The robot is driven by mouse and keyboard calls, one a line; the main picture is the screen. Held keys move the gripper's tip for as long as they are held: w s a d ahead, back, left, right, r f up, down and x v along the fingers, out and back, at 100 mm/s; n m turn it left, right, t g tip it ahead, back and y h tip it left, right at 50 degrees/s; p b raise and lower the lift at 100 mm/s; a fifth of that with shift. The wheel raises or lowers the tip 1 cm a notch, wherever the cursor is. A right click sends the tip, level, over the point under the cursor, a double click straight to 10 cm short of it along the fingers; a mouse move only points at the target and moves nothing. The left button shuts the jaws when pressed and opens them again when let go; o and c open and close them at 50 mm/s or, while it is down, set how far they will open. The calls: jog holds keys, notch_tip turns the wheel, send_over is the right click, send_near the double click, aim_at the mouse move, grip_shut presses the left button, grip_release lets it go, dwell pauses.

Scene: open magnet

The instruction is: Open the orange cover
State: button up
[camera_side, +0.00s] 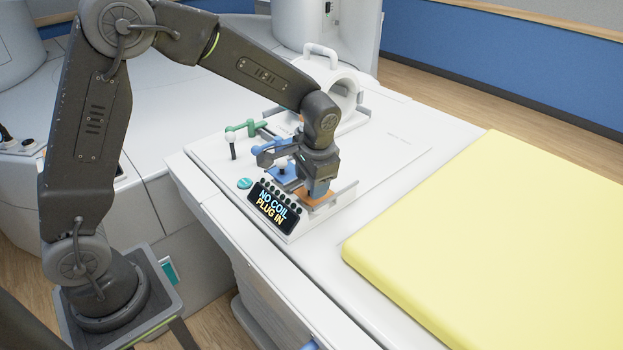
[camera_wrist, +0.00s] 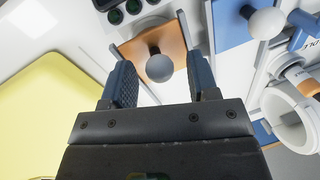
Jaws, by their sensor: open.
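The orange cover (camera_wrist: 140,47) is a flat plate with a round grey ball knob (camera_wrist: 160,68) on a dark stem. In the wrist view it lies beyond my open gripper (camera_wrist: 160,84), and the knob shows between the two blue fingertips, with space on both sides. In the side view a strip of the orange cover (camera_side: 319,199) shows beneath my gripper (camera_side: 319,188), at the right of the display. My arm hides the knob there. Whether the fingers touch anything cannot be told from this view.
A black display (camera_side: 273,206) reads "NO COIL PLUG IN". A blue cover (camera_wrist: 236,24) with a white knob stands beside the orange one. A green handle (camera_side: 246,128) and a white ring-shaped coil (camera_side: 345,88) are farther back. A yellow pad (camera_side: 500,230) lies to the right.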

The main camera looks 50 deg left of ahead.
jog(key=shift+c, duration=0.4)
grip_shut()
jog(key=shift+w, duration=0.1)
